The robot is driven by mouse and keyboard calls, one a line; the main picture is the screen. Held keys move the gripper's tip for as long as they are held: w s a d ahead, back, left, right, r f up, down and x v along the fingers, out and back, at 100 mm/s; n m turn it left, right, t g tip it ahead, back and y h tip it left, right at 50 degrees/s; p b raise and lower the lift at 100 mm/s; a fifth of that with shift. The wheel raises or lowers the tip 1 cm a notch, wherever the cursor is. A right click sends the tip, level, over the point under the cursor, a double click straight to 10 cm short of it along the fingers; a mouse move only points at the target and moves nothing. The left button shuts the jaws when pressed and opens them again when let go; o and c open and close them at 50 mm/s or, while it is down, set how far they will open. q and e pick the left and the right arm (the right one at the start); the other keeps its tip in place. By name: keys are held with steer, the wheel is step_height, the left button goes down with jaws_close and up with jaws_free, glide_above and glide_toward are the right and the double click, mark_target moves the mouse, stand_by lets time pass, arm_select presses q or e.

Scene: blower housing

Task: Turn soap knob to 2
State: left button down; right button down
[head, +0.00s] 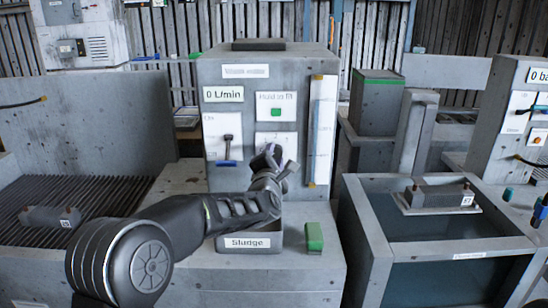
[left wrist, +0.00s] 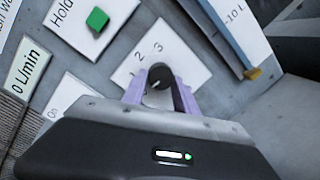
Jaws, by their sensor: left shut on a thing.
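The soap knob (left wrist: 160,75) is a small round black knob on a white plate marked with numbers; 2 and 3 are readable in the left wrist view. A light pointer mark shows on its face, but I cannot tell exactly which number it points at. My left gripper (left wrist: 160,92) has its purple fingers on either side of the knob and is shut on it. In the head view my left gripper (head: 272,158) is at the lower plate (head: 275,141) of the grey panel and hides the knob. My right gripper is not in view.
A green button (head: 276,113) sits above the knob, and a black lever with a blue end (head: 227,148) is to its left. A level gauge (head: 320,130) stands to its right. Below are a sludge tray (head: 247,243) and a green block (head: 314,238).

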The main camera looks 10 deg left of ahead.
arm_select(q)
steer(key=m, duration=0.3)
steer(key=shift+r, duration=0.1)
steer(key=m+p, duration=0.2)
steer(key=m, duration=0.1)
steer(key=shift+d+r+m+g, duration=0.1)
steer(key=shift+r+m+g, duration=0.05)
steer(key=shift+m+g, duration=0.25)
steer(key=m+p, duration=0.4)
steer(key=m, duration=0.1)
steer(key=shift+d+r+g+y, duration=0.1)
steer(key=shift+r+g+y, duration=0.05)
steer(key=shift+g+y, duration=0.2)
steer(key=m+p, duration=0.2)
steer(key=shift+m+y, duration=0.25)
steer(key=shift+m, duration=0.15)
steer(key=shift+m+p, duration=0.6)
steer(key=shift+m, duration=0.1)
steer(key=c, duration=0.9)
jaws_free()
steer(key=shift+c, duration=0.2)
